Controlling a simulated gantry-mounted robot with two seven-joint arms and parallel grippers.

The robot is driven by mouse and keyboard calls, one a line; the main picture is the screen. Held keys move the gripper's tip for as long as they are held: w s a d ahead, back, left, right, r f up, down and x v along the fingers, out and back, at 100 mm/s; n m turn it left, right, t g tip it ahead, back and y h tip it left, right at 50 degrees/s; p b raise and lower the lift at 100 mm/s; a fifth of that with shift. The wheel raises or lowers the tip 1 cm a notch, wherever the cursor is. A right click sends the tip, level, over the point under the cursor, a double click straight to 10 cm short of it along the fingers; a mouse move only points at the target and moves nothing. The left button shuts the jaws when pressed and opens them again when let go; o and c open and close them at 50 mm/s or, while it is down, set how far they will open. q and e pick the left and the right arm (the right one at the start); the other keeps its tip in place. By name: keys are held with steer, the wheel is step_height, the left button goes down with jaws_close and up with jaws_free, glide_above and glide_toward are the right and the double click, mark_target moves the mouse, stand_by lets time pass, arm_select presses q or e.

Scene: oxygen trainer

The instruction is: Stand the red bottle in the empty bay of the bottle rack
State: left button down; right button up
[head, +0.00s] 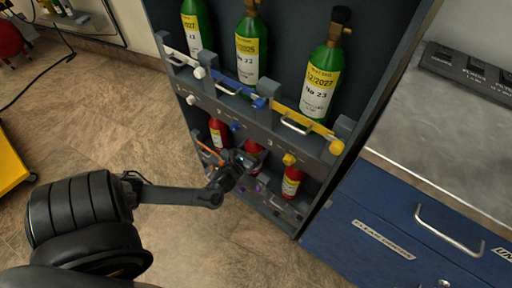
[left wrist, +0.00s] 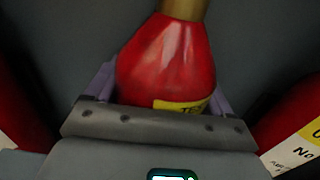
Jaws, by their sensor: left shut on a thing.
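The bottle rack (head: 318,146) is a dark cabinet with two tiers. My left gripper (head: 243,172) is at the middle of its lower tier, shut on a red bottle (head: 253,158). In the left wrist view this red bottle (left wrist: 168,62) has a brass neck and a yellow label edge, with the pale purple fingers (left wrist: 160,92) on either side of it. It looks roughly upright. Its base is hidden, so I cannot tell whether it rests on the shelf. Other red bottles stand to its left (head: 219,133) and right (head: 292,181). My right gripper is not in view.
Several green bottles (head: 318,84) stand in the upper tier behind white, blue and yellow bars (head: 300,124). A blue cabinet (head: 400,220) with a metal top stands close on the right. The floor (head: 110,110) to the left is mostly clear; a yellow object (head: 10,160) is at the left edge.

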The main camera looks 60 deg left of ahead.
arm_select(q)
steer(key=shift+w+a+r, duration=0.1)
steer(key=shift+w+r, duration=0.05)
steer(key=shift+r, duration=0.05)
steer(key=shift+c, duration=1.5)
jaws_free()
steer(key=shift+f, duration=0.3)
steer(key=o, duration=0.3)
